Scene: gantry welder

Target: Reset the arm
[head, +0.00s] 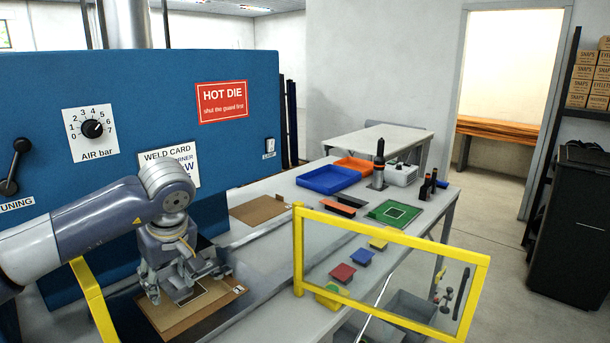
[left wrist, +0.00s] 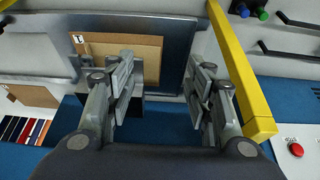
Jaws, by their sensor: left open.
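My left arm (head: 95,222) comes in from the left in the head view, in front of the blue welder (head: 230,130). My left gripper (head: 182,298) points down over a brown board (head: 205,312) on the grey bed. The left wrist view shows the gripper (left wrist: 165,78) with its two fingers wide apart and nothing between them. A brown board (left wrist: 138,52) lies beyond the left finger there. I cannot tell from the head view how high the fingertips are above the board. My right gripper does not show.
A yellow guard frame (head: 388,230) stands right of the gripper; a yellow bar (left wrist: 240,75) runs close by in the wrist view. The table holds a blue tray (head: 328,180), an orange tray (head: 356,164), a green board (head: 395,213) and small coloured pieces. A red button (left wrist: 296,150) is at right.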

